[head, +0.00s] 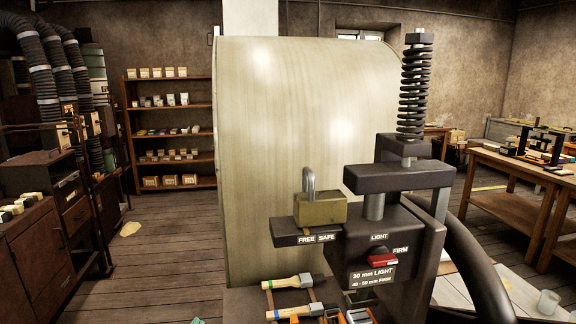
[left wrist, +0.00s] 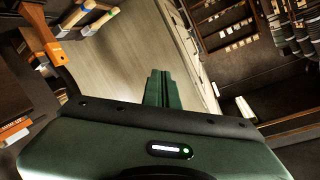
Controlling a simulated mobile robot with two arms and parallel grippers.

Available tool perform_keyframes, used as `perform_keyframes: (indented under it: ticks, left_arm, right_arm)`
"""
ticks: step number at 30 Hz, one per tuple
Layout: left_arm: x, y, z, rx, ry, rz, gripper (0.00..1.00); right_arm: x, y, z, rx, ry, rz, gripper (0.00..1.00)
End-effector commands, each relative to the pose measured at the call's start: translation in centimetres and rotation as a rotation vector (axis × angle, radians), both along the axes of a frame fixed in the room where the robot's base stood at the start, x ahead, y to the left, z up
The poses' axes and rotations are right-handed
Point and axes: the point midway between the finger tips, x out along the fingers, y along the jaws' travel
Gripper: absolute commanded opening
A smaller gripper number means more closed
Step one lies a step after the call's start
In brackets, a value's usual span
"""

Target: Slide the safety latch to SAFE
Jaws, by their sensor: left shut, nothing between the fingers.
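The safety latch (head: 320,209), a brass-coloured block with a grey metal loop on top, sits on a dark rail (head: 284,235) on the press. The rail carries the labels FREE and SAFE side by side, and the block stands above them towards the rail's right end. I cannot tell its exact setting. My left gripper (left wrist: 158,74) shows in the left wrist view, with its green fingers shut together and empty. The latch is not recognisable in that view, and no contact with it is visible. My right gripper is not in view.
A large pale curved panel (head: 290,120) stands behind the latch. Right of it are the press head with a coil spring (head: 414,90) and a red selector (head: 383,260) near LIGHT and FIRM. Wooden-handled tools (head: 293,283) lie below. A shelf (head: 172,107) stands at back left.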

Motion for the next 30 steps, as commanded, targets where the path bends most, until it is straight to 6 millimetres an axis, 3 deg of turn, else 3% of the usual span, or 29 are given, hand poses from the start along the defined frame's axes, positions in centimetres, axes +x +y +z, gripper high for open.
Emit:
perform_keyframes:
  ticks: [1, 6, 9, 12, 15, 18, 23, 26, 30]
  left_arm:
    - [2.2, -0.6, 4.2, 0.063, -0.129, -0.035, 0.00]
    - [6.3, -4.2, 17.7, 0.327, -0.566, -0.169, 0.00]
    - [6.8, -6.9, 24.4, 0.505, -0.804, -0.253, 0.00]
    - [6.3, -9.9, 29.9, 0.696, -1.025, -0.341, 0.00]
    - [5.2, -12.6, 33.9, 0.901, -1.222, -0.437, 0.00]
    - [4.1, -14.7, 36.6, 1.116, -1.393, -0.541, 0.00]
    - [2.7, -16.2, 38.8, 1.475, -1.594, -0.732, 0.00]
    - [2.2, -15.5, 39.5, 1.696, -1.665, -0.868, 0.00]
    - [1.8, -12.8, 40.1, 1.959, -1.687, -1.065, 0.00]
  right_arm:
    - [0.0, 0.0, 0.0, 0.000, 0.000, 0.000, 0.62]
    - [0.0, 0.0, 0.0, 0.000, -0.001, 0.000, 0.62]
    - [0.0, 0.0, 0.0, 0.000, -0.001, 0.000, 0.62]
    - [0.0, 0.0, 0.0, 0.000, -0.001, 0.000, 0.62]
    - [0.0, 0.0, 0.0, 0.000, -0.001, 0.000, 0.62]
    - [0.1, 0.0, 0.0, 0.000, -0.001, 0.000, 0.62]
    - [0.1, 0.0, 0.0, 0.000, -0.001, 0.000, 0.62]
    - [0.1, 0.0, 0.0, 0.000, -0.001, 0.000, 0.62]
    - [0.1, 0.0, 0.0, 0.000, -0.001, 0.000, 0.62]
